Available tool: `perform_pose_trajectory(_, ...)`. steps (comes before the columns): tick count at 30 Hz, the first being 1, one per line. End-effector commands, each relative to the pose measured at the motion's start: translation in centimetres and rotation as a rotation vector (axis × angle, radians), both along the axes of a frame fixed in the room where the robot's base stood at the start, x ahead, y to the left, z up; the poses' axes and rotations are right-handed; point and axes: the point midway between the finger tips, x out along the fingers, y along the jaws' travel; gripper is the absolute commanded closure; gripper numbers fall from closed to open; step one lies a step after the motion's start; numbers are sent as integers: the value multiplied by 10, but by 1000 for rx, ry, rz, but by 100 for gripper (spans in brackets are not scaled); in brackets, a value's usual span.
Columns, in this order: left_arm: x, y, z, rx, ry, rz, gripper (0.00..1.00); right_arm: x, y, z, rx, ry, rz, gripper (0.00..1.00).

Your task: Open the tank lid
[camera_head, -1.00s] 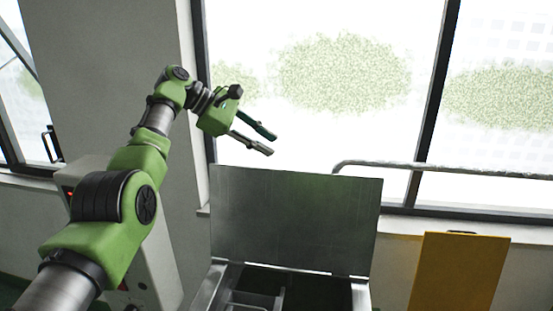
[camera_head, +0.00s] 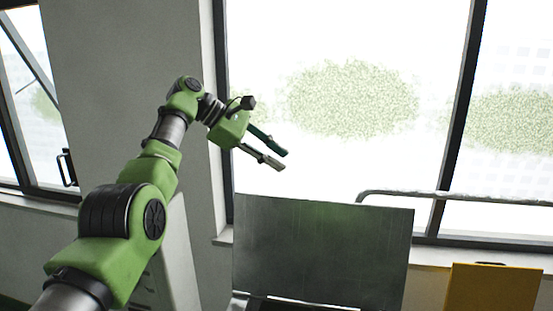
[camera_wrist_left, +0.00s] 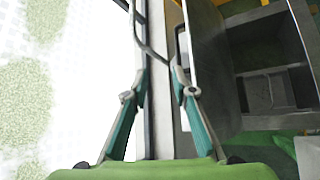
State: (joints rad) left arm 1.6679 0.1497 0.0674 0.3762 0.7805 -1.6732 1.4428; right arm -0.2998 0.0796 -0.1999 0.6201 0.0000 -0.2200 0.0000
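The tank lid (camera_head: 320,250) is a flat grey metal panel standing upright, open, at the back of the tank. In the head view only a sliver of the tank (camera_head: 238,303) shows at the bottom edge. My left gripper (camera_head: 281,160) is above the lid's top edge, apart from it, in front of the bright window. Its two fingers are spread with nothing between them. In the left wrist view the gripper (camera_wrist_left: 158,82) is also open and empty, with the lid (camera_wrist_left: 206,60) and the open grey tank (camera_wrist_left: 258,28) to its right. My right gripper is not in view.
A metal rail (camera_head: 450,198) runs along the window behind the lid, on the right. A yellow panel (camera_head: 490,288) stands at the lower right. A pale cabinet (camera_head: 178,255) stands behind my left arm. The space around the gripper looks free.

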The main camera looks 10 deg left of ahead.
Motion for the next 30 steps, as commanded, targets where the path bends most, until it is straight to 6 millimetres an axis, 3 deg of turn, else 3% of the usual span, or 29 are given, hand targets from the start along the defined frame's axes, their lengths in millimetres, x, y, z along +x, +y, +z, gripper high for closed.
perform_pose_trajectory(14,-1,0,-2,0,5,-2,75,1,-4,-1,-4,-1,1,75)
perform_pose_trajectory(30,-26,54,44,-1,-1,2,75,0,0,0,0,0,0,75)
